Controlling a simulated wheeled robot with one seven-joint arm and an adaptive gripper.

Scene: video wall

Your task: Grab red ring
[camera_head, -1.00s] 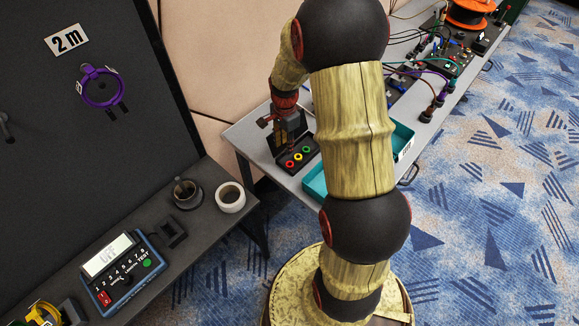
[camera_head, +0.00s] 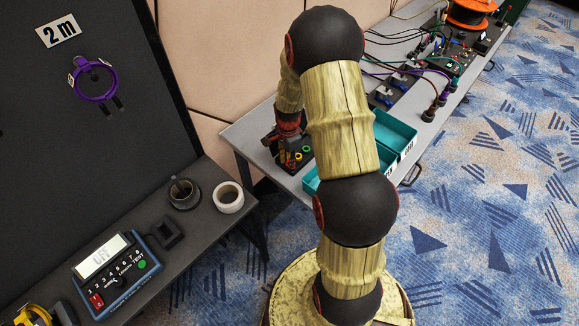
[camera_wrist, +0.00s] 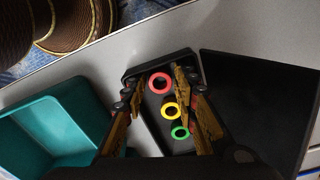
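The red ring (camera_wrist: 160,83) lies on a small black holder (camera_wrist: 153,70), in line with a yellow ring (camera_wrist: 170,109) and a green ring (camera_wrist: 180,132). My gripper (camera_wrist: 160,88) is open above the holder. One finger is left of the red ring and the other is on its right, with nothing visible between them in their grip. I cannot tell the height gap from the wrist view. In the head view, my gripper (camera_head: 288,153) is low over the holder and hides the red ring. The yellow ring (camera_head: 298,156) and green ring (camera_head: 306,149) show beside it.
A teal bin (camera_wrist: 48,128) stands left of the holder in the wrist view. In the head view, teal bins (camera_head: 398,128) stand right of my gripper on the grey table (camera_head: 245,133). A black panel (camera_wrist: 262,95) is right of the holder in the wrist view.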

